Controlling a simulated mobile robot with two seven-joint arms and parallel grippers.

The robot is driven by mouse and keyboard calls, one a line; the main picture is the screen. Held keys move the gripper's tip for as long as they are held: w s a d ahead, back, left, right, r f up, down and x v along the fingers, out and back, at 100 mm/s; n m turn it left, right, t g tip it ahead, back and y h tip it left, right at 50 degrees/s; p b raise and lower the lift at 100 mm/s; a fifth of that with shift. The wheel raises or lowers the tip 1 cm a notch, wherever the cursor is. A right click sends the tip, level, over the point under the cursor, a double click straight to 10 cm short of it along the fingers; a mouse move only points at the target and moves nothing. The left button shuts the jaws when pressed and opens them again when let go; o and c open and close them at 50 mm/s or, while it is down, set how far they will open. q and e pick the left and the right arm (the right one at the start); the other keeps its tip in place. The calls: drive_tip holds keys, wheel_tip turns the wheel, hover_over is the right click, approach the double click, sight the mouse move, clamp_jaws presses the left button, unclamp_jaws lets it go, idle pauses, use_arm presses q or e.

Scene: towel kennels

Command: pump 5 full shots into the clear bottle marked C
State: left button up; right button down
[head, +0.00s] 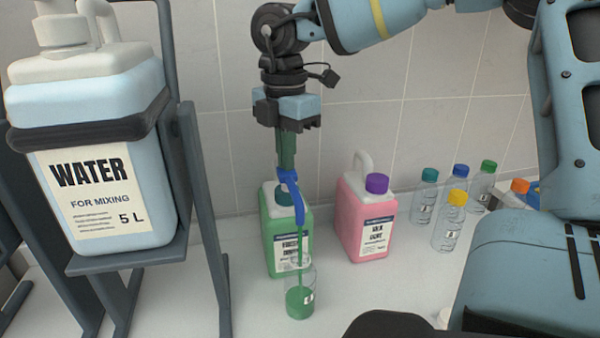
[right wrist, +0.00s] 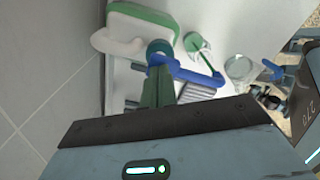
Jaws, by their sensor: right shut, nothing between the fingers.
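My right gripper (head: 287,166) points straight down with its fingers shut and empty. Its tips are at the top of the blue pump head (head: 292,190), seemingly touching it. The pump stands on the green jug (head: 270,232), and its spout reaches forward and down. A thin green stream runs from the spout into a clear bottle (head: 299,299), which holds green liquid in its lower part. Its small label is too small to read. In the right wrist view the shut fingers (right wrist: 160,80) are beside the blue spout (right wrist: 200,76). My left gripper is not in view.
A pink jug (head: 362,218) with a purple cap stands right of the green one. Several clear capped bottles (head: 449,222) stand further right. A large water container (head: 100,160) sits on a grey stand (head: 190,180) at left. Bare counter lies right of the filled bottle.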

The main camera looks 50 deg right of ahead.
drive_tip(key=shift+f+b, duration=0.6)
drive_tip(key=shift+f, duration=0.3)
drive_tip(key=shift+r, duration=0.2)
drive_tip(key=shift+r+p, duration=0.55)
drive_tip(key=shift+r, duration=0.05)
drive_tip(key=shift+r+p, duration=0.5)
drive_tip(key=shift+r, duration=0.45)
drive_tip(key=shift+r+p, duration=0.45)
drive_tip(key=shift+r, duration=0.3)
drive_tip(key=shift+f, duration=0.25)
